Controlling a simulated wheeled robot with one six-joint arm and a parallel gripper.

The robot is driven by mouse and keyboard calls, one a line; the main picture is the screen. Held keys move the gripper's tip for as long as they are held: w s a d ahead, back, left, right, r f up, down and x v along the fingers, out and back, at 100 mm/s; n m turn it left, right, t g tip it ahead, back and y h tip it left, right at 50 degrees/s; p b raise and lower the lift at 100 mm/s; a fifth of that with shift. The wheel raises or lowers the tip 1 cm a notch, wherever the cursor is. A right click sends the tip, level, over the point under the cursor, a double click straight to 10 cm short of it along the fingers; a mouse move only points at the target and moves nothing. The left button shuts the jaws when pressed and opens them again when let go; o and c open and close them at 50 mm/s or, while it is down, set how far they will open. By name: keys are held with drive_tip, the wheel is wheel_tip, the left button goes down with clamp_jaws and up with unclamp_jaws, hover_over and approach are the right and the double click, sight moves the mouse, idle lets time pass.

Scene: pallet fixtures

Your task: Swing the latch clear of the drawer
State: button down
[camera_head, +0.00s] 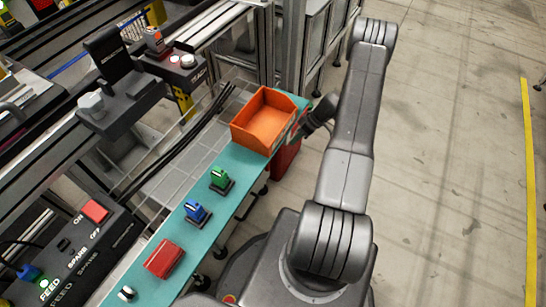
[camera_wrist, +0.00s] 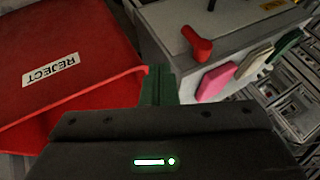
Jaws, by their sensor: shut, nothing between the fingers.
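In the wrist view a red lever (camera_wrist: 198,44), which looks like the latch, sits on a light grey box (camera_wrist: 165,35). Its rounded end is at the box's near top edge. I cannot tell which part of the box is the drawer. My gripper (camera_wrist: 160,80) shows as green fingers, shut and empty, left of the lever and apart from it in the picture. In the head view my arm's end (camera_head: 318,118) is beside the orange bin's right side; the fingers are not clear there, and the latch cannot be made out.
A red bin labelled REJECT (camera_wrist: 75,85) lies close left of my fingers. Pink (camera_wrist: 216,82), cream and green tabs stick out of the grey box's side. In the head view an orange bin (camera_head: 250,136) and several fixtures stand on the teal bench (camera_head: 150,258); open floor is right.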

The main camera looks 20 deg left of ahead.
drive_tip(key=shift+f, duration=0.1)
drive_tip(key=s+a+f+b, duration=0.2)
drive_tip(key=s+a+f, duration=0.3)
drive_tip(key=s+f, duration=0.2)
drive_tip(key=shift+s+a+f, duration=0.3)
drive_tip(key=shift+f, duration=0.1)
